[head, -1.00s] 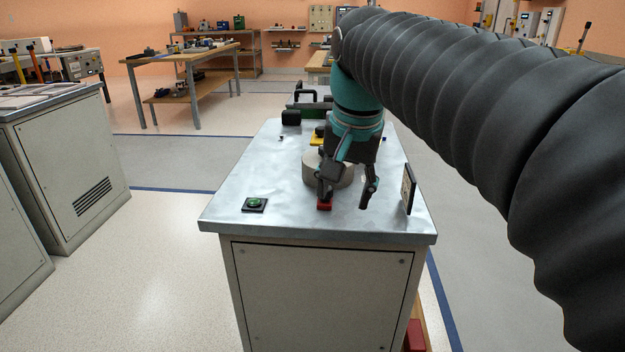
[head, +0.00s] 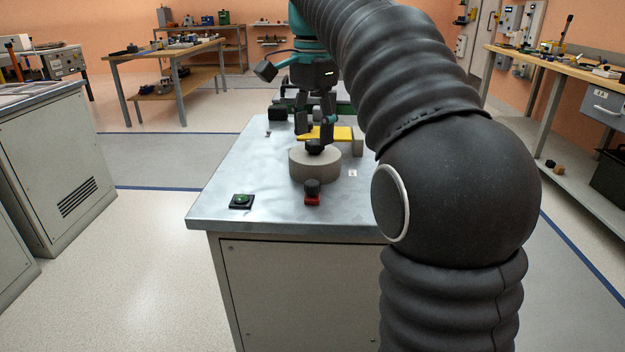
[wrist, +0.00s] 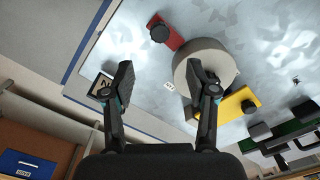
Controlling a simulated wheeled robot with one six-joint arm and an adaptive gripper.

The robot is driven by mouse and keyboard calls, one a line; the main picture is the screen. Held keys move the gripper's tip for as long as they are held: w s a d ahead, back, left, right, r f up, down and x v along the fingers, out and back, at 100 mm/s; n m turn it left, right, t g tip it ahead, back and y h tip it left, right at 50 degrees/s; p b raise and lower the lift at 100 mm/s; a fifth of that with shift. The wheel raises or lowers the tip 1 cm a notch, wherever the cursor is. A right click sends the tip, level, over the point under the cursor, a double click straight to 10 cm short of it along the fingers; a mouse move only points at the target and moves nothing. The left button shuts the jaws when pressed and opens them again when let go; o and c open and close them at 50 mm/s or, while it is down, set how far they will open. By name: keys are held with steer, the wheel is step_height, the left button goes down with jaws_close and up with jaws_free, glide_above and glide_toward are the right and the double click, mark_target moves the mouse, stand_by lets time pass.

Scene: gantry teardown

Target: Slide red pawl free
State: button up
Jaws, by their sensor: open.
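The red pawl (head: 312,201) lies on the metal bench top in front of the grey drum (head: 315,168); a black knob (head: 312,187) stands on it. In the wrist view the red pawl (wrist: 174,38) reaches to the drum's edge; whether they touch is unclear. A yellow piece (head: 340,133) lies behind the drum, also seen in the wrist view (wrist: 237,103). My gripper (head: 315,132) is above the bench near the drum, apart from the red pawl. Its fingers are spread and empty in the wrist view (wrist: 160,70), one overlapping the drum's edge in the picture.
A green button (head: 241,201) sits at the bench's front left. A green fixture with black parts (wrist: 285,135) is beyond the yellow piece. My arm hides the bench's right side in the head view.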

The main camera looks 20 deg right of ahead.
mark_target(314, 182)
step_height(314, 182, down, 11)
steer(key=shift+r+b, duration=0.1)
steer(key=shift+b, duration=0.5)
jaws_close()
